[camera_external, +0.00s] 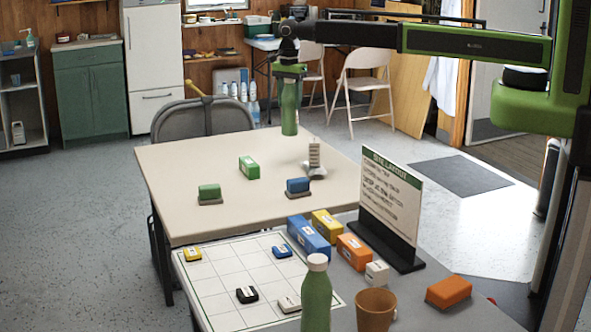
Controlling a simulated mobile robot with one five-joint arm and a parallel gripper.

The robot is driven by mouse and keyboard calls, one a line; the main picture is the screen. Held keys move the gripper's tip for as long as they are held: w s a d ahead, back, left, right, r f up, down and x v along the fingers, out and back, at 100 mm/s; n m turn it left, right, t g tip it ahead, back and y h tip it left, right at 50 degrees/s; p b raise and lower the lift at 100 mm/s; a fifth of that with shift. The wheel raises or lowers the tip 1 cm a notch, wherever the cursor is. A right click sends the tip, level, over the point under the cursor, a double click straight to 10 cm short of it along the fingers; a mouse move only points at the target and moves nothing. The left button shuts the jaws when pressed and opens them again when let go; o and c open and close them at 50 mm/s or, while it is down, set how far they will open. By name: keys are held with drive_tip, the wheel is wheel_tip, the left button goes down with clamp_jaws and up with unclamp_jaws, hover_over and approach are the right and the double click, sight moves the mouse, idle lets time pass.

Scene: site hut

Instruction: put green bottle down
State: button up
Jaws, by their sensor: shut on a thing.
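My gripper (289,72) is shut on the cap end of a green bottle (289,112) and points down. The bottle hangs upright near the far edge of the beige table (220,160). I cannot tell whether its base touches the tabletop or is above it. A second green bottle (316,300), with a pale cap, stands upright at the front of the nearer grey table, and its lower end is cut off by the picture's edge.
On the beige table are a green block (249,167), another green block (209,192), a blue block (298,186) and a grey stand (314,160). The nearer table has a gridded board (225,285), several blocks, a sign (390,200) and a brown cup (376,310).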

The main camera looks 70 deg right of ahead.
drive_tip(key=s+a+n, duration=0.1)
drive_tip(key=a+n, duration=0.1)
drive_tip(key=a, duration=1.4)
drive_tip(key=w+a+f+b, duration=0.2)
drive_tip(key=a+f+b, duration=0.9)
drive_tip(key=o, duration=1.3)
drive_tip(key=shift+f, duration=0.1)
drive_tip(key=shift+o, duration=0.2)
wheel_tip(320, 180, up, 12)
drive_tip(key=p, duration=1.2)
drive_tip(key=shift+r, duration=0.2)
